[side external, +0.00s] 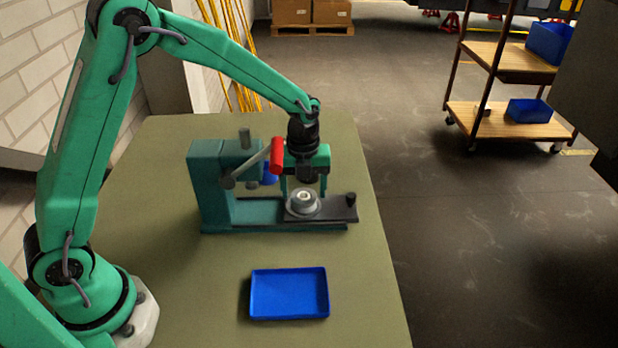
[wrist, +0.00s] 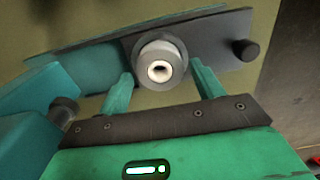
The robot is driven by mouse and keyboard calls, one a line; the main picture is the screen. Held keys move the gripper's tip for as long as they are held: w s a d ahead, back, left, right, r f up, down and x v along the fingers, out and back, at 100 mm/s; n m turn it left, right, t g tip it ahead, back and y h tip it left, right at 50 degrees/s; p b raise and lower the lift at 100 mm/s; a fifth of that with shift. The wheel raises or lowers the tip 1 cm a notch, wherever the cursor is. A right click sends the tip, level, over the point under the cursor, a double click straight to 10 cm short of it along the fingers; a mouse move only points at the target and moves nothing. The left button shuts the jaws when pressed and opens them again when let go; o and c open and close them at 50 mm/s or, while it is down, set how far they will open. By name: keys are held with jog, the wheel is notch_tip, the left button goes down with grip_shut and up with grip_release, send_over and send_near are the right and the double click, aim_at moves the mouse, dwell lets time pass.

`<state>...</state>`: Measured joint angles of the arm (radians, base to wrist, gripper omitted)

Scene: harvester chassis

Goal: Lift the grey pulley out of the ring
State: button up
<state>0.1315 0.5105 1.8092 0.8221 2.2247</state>
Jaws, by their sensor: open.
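The grey pulley (side external: 304,198), a small pale round part with a hole, sits upright in the ring (side external: 303,213) on the press's sliding plate. In the wrist view the pulley (wrist: 173,59) is near the middle, with the grey ring (wrist: 146,50) around it. My green gripper (side external: 304,188) is above the pulley, pointing down. Its two fingers are open, one on each side of the pulley in the wrist view (wrist: 161,76). They hold nothing. Whether the fingertips reach down to the pulley's height is hard to tell.
A teal press (side external: 209,186) with a red-handled lever (side external: 277,156) stands close left of my gripper. A dark knob (side external: 351,200) rises at the plate's right end. An empty blue tray (side external: 289,293) lies on the green table in front, with bare table around it.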

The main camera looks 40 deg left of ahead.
jog(key=shift+f, duration=1.2)
jog(key=shift+r, duration=0.15)
dwell(0.7)
jog(key=c, duration=0.7)
jog(key=shift+c, duration=0.2)
jog(key=shift+r, duration=0.2)
jog(key=shift+r, duration=3.3)
